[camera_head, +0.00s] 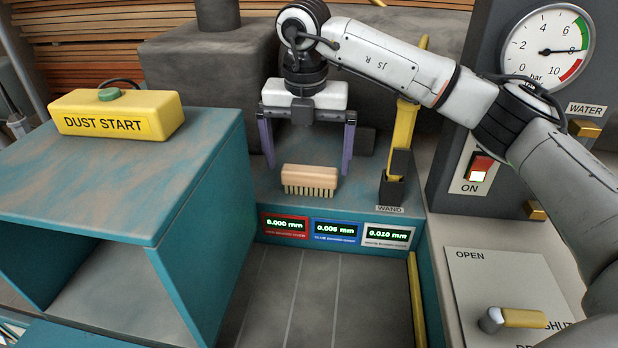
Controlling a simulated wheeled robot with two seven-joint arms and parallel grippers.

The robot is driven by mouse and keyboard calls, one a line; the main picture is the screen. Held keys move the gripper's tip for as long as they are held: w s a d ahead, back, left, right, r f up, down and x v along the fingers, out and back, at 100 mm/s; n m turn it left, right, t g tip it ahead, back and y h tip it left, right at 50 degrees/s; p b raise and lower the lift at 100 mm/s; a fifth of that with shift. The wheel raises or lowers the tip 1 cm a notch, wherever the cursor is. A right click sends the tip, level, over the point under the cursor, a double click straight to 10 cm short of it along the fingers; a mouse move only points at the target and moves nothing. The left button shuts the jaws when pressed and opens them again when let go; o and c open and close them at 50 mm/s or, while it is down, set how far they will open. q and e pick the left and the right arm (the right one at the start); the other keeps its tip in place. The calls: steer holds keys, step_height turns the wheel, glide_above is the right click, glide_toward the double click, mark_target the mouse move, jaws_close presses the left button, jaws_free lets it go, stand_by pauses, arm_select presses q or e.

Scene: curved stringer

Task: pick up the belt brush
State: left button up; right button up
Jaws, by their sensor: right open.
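The belt brush (310,179) has a light wooden back and pale bristles pointing down. It lies on the teal ledge (268,200) at the middle of the head view. My right gripper (307,170) points down over the brush. Its two purple fingers are wide apart, one to the left and one to the right of the brush. It is open and holds nothing. The brush appears between the fingers in the picture, but I cannot tell how far they are from it in depth. My left gripper is not in view.
A yellow wand (404,125) stands in its holder right of the brush. A teal box (110,190) with a yellow DUST START button block (118,112) is at left. Three displays (335,230) are below the ledge. A grey gauge panel (475,120) is at right.

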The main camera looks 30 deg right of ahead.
mark_target(310, 169)
steer(key=f, duration=0.4)
steer(key=shift+w+d+f, duration=0.1)
steer(key=shift+w+d, duration=0.1)
steer(key=shift+d, duration=0.2)
steer(key=c, duration=1)
step_height(310, 169, up, 10)
steer(key=shift+r, duration=0.1)
steer(key=o, duration=0.5)
steer(key=shift+c, duration=1.6)
